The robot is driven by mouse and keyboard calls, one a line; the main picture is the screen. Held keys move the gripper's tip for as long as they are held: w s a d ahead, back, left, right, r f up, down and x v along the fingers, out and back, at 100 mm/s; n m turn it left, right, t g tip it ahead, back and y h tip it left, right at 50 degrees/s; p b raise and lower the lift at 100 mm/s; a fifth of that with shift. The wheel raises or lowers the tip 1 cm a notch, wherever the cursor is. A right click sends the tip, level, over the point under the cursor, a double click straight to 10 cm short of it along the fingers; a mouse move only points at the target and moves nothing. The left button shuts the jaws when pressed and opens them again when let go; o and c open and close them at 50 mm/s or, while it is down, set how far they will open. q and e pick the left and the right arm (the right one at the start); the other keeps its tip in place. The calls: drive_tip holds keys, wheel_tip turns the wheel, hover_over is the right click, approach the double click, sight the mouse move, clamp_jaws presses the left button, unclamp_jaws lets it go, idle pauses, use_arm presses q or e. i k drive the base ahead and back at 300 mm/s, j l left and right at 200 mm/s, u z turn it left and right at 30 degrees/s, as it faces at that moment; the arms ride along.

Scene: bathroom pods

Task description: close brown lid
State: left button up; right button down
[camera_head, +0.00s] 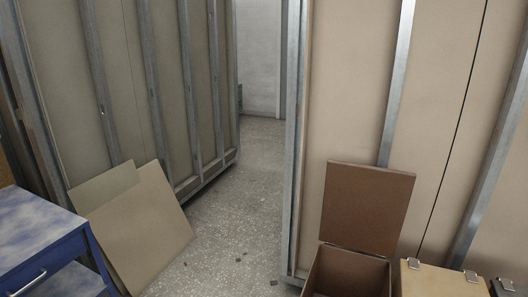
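A brown lid (367,207) stands open, raised roughly upright at the back of a brown box (347,272) at the lower right. The box is open at the top and its front is cut off by the bottom edge of the picture. The lid is close to the pale wall panel behind it; I cannot tell whether they touch. Neither of my grippers is in view.
A tan box (433,280) with metal latches stands just right of the brown box, with a dark box (509,287) beyond it. A blue cabinet (42,245) is at the lower left. Loose boards (140,220) lean against the left pod. Speckled floor (240,225) between the pods is mostly clear.

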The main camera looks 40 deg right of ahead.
sight(363, 208)
drive_tip(key=i+j+z, duration=0.1)
drive_tip(key=i+z, duration=0.15)
drive_tip(key=i, duration=0.2)
drive_tip(key=i+j+z, duration=0.15)
drive_tip(key=i+z, duration=0.15)
drive_tip(key=i, duration=0.15)
drive_tip(key=i+j+z, duration=0.25)
drive_tip(key=i, duration=0.2)
